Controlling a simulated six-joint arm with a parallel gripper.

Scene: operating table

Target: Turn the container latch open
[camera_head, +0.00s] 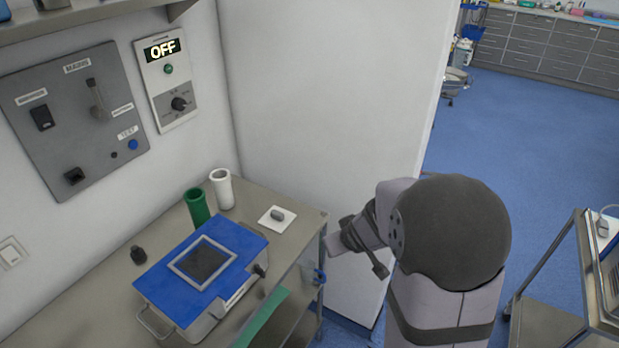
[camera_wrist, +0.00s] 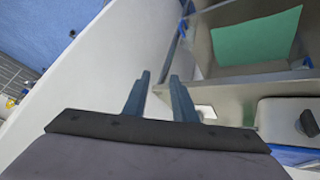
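The container (camera_head: 225,302) is a metal box with a blue lid and a dark framed window on top. It stands on the grey table. Its black latch (camera_head: 260,270) is on the side facing my arm. In the wrist view the container (camera_wrist: 275,112) is at the right edge, with the dark latch (camera_wrist: 309,123) on its face. My gripper (camera_wrist: 159,78) is open, with nothing between its two fingers. It is apart from the latch, which lies off to its right in that view. In the head view my gripper is small and its fingertips are hard to make out.
Behind the container stand a green cup (camera_head: 197,207), a white cup (camera_head: 221,188) and a white tile (camera_head: 277,217) with a grey piece. A green sheet (camera_head: 262,316) lies below the table's front edge. A white partition (camera_head: 330,130) rises behind the table. A metal cart (camera_head: 590,275) is at right.

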